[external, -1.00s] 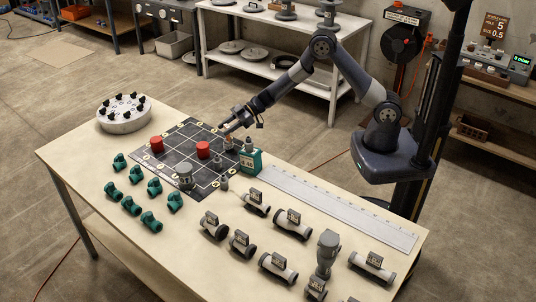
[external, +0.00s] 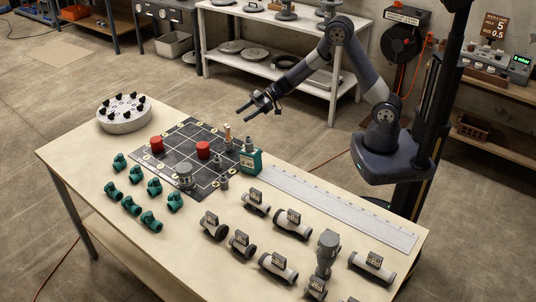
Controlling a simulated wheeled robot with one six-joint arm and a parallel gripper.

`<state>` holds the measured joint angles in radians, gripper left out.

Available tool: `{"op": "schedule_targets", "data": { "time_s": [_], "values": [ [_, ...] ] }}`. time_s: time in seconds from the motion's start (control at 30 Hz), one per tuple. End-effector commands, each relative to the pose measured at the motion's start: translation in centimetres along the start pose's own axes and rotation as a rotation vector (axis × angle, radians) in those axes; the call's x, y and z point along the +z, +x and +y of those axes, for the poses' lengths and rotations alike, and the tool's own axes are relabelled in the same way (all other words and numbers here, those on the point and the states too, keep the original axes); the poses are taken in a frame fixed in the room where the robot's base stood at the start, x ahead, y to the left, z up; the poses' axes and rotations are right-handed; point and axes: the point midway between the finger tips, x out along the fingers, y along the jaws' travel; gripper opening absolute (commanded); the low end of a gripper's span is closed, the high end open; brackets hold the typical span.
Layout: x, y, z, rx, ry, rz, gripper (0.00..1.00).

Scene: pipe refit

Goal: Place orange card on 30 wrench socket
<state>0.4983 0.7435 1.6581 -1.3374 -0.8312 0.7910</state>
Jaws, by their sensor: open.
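My gripper (external: 258,110) is open and empty, raised above the far edge of the table. Below and left of it, a small upright piece with an orange-tan part (external: 227,133) stands at the back right of the dark grid mat (external: 183,140). That part may be the orange card on a socket, but it is too small to be sure. Small grey pieces, possibly sockets, stand near the mat's right side (external: 224,182). Their size marks cannot be read, so I cannot tell which is the 30 socket.
A green box (external: 251,163) stands right of the mat. Red cylinders (external: 203,150) and a grey one (external: 185,176) are on the mat. Green fittings (external: 131,206), labelled grey pipe pieces (external: 292,223), a long ruler (external: 340,208) and a round holder (external: 124,114) occupy the table.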

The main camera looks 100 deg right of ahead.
Motion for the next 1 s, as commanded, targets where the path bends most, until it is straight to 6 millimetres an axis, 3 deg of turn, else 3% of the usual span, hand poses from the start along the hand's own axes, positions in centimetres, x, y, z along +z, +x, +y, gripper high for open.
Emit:
{"op": "schedule_targets", "data": {
  "time_s": [0.2,0.6,0.77,1.0],
  "values": [
    [0.0,-2.3,0.1,0.001,0.0,0.001,0.54],
    [0.0,-2.4,0.0,-0.001,0.0,0.0,0.54],
    [0.0,-1.1,-0.1,-0.003,0.0,-0.001,0.54],
    [0.0,3.3,-0.1,-0.004,-0.001,-0.001,0.54]
  ]
}}
